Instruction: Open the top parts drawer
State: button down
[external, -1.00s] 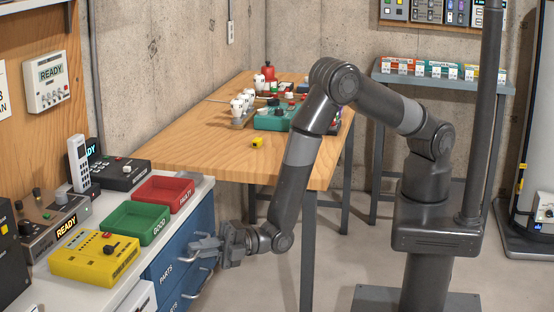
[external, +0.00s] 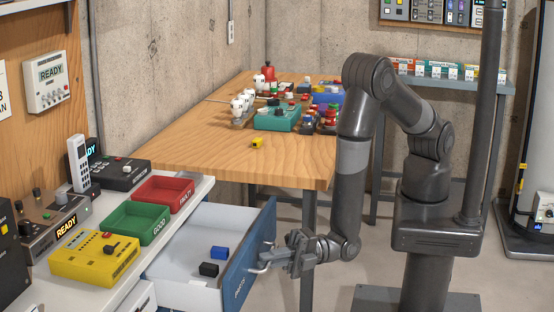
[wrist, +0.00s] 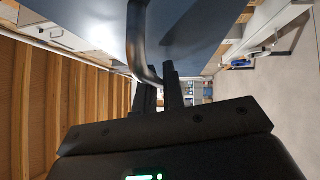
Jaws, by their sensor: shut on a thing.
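The top parts drawer (external: 200,250) is pulled well out of the blue cabinet under the white counter. Its blue front (external: 249,262) faces right, toward my arm. A blue block (external: 219,252) and a black block (external: 208,269) lie inside on the light drawer floor. My gripper (external: 268,262) is shut on the drawer's metal handle (external: 258,269) at the front panel. In the wrist view the handle (wrist: 140,45) shows as a dark curved bar running down to my gripper's fingers (wrist: 160,88).
A green tray (external: 138,223), a red tray (external: 163,194) and a yellow box (external: 95,257) stand on the counter behind the drawer. The wooden table (external: 230,150) stands just beyond it. Open floor lies between the drawer and my base.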

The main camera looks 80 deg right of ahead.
jog(key=s, duration=0.9)
jog(key=shift+s, duration=0.35)
jog(key=shift+f, duration=0.1)
jog(key=c, duration=1.8)
grip_release()
jog(key=shift+d, duration=0.1)
jog(key=v, duration=1)
jog(key=shift+s+d, duration=0.25)
jog(key=shift+s, duration=0.05)
